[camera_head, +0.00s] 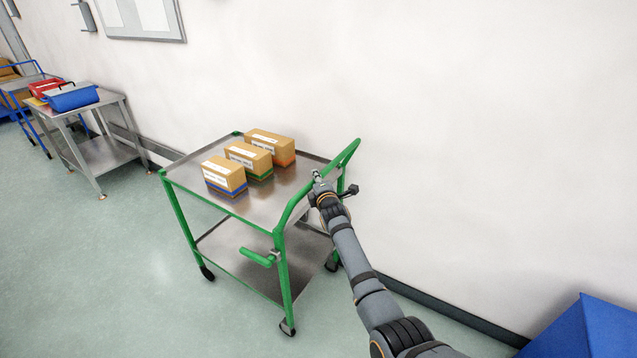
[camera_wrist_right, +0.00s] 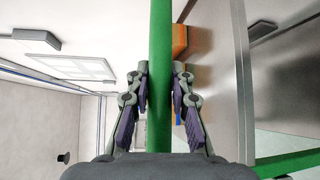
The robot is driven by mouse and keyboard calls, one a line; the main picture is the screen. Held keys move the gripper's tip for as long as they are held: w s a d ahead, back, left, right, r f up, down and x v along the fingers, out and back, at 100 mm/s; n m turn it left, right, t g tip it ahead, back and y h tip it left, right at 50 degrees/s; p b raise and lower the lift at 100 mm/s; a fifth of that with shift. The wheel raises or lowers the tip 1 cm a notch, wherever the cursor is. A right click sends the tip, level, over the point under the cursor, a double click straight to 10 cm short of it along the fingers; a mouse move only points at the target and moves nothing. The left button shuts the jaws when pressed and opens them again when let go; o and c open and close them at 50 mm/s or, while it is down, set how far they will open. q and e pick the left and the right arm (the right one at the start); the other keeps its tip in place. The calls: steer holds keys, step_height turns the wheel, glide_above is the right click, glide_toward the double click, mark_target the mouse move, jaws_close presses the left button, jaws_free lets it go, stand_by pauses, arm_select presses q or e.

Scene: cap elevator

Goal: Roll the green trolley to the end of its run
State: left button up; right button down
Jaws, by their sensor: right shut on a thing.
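The green trolley (camera_head: 272,207) has a green tube frame, two steel shelves and black castors. It stands beside the white wall, in the middle of the head view. My right gripper (camera_head: 318,180) is at the green push handle (camera_head: 345,155) on the trolley's near right end. In the right wrist view the two fingers (camera_wrist_right: 160,90) lie on either side of the handle bar (camera_wrist_right: 160,40), shut on it. The fingertips partly hide the bar in the head view. My left gripper does not show.
Three cartons with blue, green and orange bands (camera_head: 224,174) stand on the trolley's top shelf. A steel table (camera_head: 107,152) with a blue toolbox (camera_head: 72,97) stands further left along the wall. Open floor (camera_head: 120,260) lies left of the trolley. A blue block (camera_head: 590,330) is at lower right.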

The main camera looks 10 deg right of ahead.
steer(key=shift+w, duration=0.1)
stand_by(0.3)
steer(key=c, duration=1.2)
jaws_free()
steer(key=shift+o, duration=0.2)
steer(key=s+r, duration=0.1)
steer(key=s, duration=1.1)
steer(key=shift+a+r, duration=0.2)
steer(key=shift+r, duration=0.1)
